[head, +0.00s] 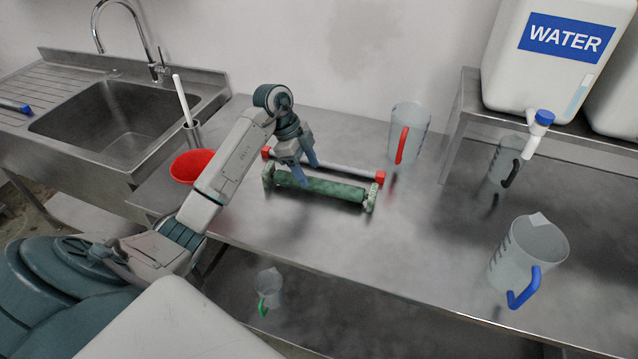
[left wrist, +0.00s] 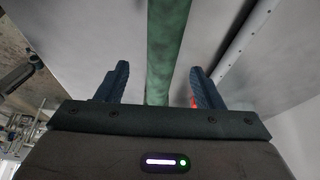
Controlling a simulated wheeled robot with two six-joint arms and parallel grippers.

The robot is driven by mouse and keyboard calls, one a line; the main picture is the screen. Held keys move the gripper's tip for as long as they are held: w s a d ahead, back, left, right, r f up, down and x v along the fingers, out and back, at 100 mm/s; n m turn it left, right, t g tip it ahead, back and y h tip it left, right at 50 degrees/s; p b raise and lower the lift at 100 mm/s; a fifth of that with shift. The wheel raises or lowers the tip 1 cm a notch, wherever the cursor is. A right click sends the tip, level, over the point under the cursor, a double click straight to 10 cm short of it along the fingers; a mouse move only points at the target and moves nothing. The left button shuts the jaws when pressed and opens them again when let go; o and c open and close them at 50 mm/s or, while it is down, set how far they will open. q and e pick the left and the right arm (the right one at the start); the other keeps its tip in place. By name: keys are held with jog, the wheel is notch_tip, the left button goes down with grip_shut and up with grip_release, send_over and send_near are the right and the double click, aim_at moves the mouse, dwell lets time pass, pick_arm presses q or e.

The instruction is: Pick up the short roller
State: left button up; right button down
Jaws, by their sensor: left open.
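A green roller (head: 322,187) with pale, rough-looking end pieces lies across the steel bench. Just behind it lies a thinner pale roller (head: 335,171) with red ends. I cannot tell for sure which is the short roller. My left gripper (head: 306,174) is open and points down over the green roller near its left half. In the left wrist view, the green roller (left wrist: 161,50) runs between the two blue fingers, and the pale roller (left wrist: 240,42) lies outside the right finger. Contact with the green roller cannot be made out. My right gripper does not show.
A jug with a red handle (head: 408,134) stands behind the rollers' right end. A jug with a blue handle (head: 527,255) stands at right. A red bucket (head: 191,166) is left, by the sink (head: 120,118). A water tank (head: 545,55) stands on a raised shelf.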

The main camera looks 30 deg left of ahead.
aim_at(316, 179)
pick_arm(q)
jog(key=shift+d+f, duration=0.2)
jog(key=shift+f, duration=0.05)
jog(key=p+x, duration=0.1)
jog(key=x, duration=0.1)
jog(key=p+x, duration=0.1)
jog(key=shift+w+d+f, duration=0.25)
jog(key=shift+d+f, duration=0.1)
jog(key=shift+f, duration=0.35)
jog(key=c, duration=1.1)
jog(key=shift+r, duration=0.1)
grip_shut()
jog(key=shift+w, duration=0.1)
